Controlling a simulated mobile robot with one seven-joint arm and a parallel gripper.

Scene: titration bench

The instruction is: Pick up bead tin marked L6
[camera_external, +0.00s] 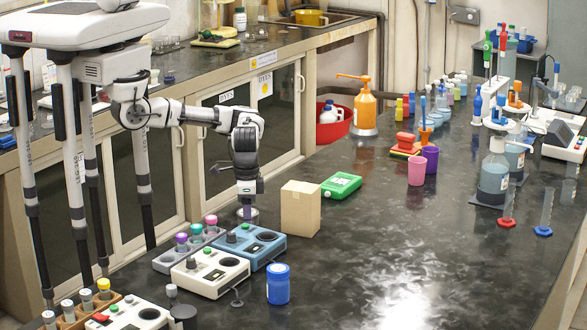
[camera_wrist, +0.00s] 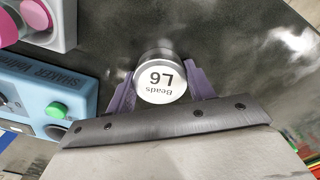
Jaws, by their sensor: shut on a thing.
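The bead tin (camera_wrist: 160,79) is a small round metal tin with a white lid that reads "Beads L6", upside down in the wrist view. My gripper (camera_wrist: 160,88) is shut on it, with one purple finger on each side of the tin. In the external view my gripper (camera_external: 247,212) points straight down behind the blue shaker and left of the cardboard box. The tin is mostly hidden there by the fingers and the shaker. I cannot tell whether it touches the bench.
The blue shaker (camera_external: 249,246) stands close in front of my gripper. A cardboard box (camera_external: 300,209) stands just to the right. A rack with coloured caps (camera_external: 195,238) is at the left. A blue jar (camera_external: 278,284) stands in front.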

